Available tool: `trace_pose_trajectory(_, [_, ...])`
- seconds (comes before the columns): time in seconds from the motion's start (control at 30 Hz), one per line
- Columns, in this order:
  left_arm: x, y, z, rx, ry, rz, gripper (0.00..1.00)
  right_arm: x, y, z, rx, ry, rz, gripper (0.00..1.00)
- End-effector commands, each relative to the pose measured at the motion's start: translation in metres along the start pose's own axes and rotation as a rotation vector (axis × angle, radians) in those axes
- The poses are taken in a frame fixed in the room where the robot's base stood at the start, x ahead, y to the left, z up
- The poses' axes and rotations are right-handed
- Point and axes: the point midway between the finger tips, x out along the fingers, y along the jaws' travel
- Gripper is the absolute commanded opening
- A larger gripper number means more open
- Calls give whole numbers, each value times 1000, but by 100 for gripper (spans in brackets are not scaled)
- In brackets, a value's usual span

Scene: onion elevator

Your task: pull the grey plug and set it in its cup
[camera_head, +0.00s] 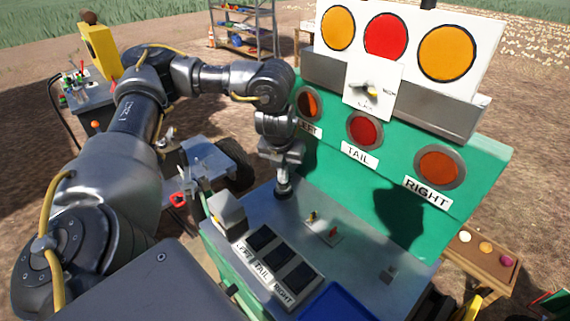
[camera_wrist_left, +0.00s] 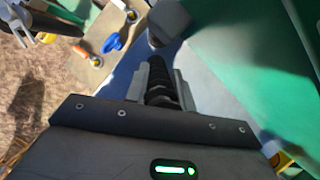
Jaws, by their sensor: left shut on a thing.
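My left gripper (camera_head: 284,180) points down over the left part of the grey console top, in front of the green panel. In the left wrist view its dark fingers (camera_wrist_left: 158,80) are close together, with a dark grey piece (camera_wrist_left: 169,22) at their tips. I take this piece for the grey plug. In the head view the gripper mostly hides it, and I cannot tell whether it touches the console. I cannot make out its cup for certain. My right gripper is in neither view.
The green panel (camera_head: 340,172) with lamps rises close behind the gripper.

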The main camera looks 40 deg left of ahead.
Motion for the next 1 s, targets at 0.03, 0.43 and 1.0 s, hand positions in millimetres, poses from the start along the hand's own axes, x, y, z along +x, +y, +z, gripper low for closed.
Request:
trace_pose_trajectory(0.03, [1,0,0,0,0,0,0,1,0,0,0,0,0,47])
trace_pose_trajectory(0.43, [10,0,-4,0,0,0,0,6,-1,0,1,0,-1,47])
trace_pose_trajectory(1.0, [14,0,-5,0,-1,0,38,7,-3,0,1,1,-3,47])
